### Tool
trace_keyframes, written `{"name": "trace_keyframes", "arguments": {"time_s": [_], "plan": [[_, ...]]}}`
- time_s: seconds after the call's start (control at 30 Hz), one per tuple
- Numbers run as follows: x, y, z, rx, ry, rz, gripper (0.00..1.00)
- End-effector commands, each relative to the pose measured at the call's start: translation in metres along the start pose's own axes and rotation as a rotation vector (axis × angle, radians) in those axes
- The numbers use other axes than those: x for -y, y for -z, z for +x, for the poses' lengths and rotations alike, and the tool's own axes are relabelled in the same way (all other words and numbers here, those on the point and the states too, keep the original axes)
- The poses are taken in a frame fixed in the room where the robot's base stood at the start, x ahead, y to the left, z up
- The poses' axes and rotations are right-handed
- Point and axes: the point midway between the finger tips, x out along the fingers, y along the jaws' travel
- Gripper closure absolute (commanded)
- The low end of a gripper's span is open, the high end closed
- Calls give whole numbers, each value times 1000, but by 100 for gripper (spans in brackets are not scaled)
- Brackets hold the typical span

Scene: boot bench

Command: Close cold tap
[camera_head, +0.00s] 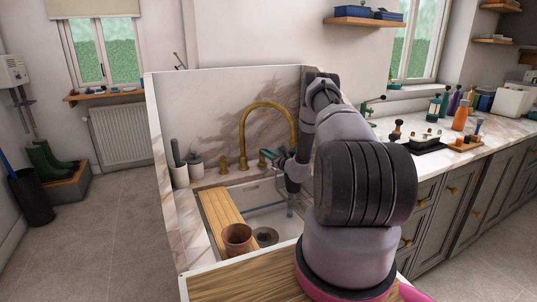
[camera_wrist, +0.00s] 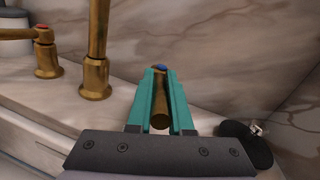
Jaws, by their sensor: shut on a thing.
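The cold tap (camera_wrist: 160,118) is a brass lever with a blue marker. My gripper (camera_wrist: 161,72) is shut on it, with a teal finger along each side of the lever. In the head view my gripper (camera_head: 270,155) is at the back rim of the sink, right of the spout base, and the tap there is mostly hidden by it. The hot tap (camera_wrist: 45,55), brass with a red marker, stands at the left in the wrist view. The brass gooseneck spout (camera_head: 244,120) stands between the taps; my arm hides its outlet.
The sink (camera_head: 255,194) holds a wooden board (camera_head: 219,212) and a copper-coloured cup (camera_head: 237,238). A thin bluish streak shows low in the basin; I cannot tell whether it is water. Marble panels stand close behind the taps. A dark round object (camera_wrist: 245,142) lies right of my gripper.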

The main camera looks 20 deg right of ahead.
Motion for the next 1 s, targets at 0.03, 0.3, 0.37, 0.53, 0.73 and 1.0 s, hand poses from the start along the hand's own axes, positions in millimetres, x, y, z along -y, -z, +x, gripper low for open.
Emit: {"name": "trace_keyframes", "arguments": {"time_s": [0.03,0.3,0.37,0.53,0.73,1.0], "plan": [[-3,-2,1,-7,39,4,100],[-9,-3,2,-38,185,-1,100],[-9,-3,2,-39,192,-2,100],[-9,-2,1,-40,194,-2,100],[-9,-2,1,-39,193,-2,52],[-9,-2,1,-40,192,-2,52]]}}
